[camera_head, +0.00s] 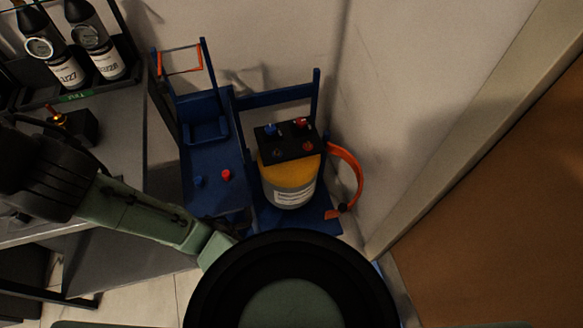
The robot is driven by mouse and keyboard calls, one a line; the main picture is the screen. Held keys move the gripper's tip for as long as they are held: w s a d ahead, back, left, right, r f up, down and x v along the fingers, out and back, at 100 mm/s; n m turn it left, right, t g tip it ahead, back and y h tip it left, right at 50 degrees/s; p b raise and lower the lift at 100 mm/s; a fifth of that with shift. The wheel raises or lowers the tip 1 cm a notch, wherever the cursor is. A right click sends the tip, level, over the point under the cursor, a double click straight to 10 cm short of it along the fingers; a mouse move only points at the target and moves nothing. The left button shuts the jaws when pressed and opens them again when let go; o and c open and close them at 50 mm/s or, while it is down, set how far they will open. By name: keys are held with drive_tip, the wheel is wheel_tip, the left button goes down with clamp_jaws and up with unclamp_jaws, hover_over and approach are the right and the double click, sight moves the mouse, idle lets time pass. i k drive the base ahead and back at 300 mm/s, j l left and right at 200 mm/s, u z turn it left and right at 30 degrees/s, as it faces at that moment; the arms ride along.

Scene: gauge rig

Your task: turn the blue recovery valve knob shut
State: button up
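A black manifold block (290,141) sits on top of a grey and yellow cylinder (288,180) in a blue frame. A bright blue knob (270,129) is on the block's back left, and a red knob (300,122) is on its back right. Another blue knob (197,182) stands on the blue rig panel to the left, beside a red knob (226,174). I cannot tell from this view which blue knob is the recovery valve. My arm reaches left over the grey bench, away from both blue knobs. No gripper fingers are visible.
The grey bench (105,185) holds dark bottles (62,62) in a black rack and a small black device (72,127) with a brass top. An orange curved strap or hose (355,180) is right of the cylinder. A wall stands behind, and a brown panel (505,190) is at right.

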sight(271, 129)
drive_tip(key=l+u, duration=0.5)
drive_tip(key=u, duration=0.2)
drive_tip(key=k+l+u, duration=0.1)
drive_tip(key=l+u, duration=0.25)
drive_tip(key=j, duration=0.1)
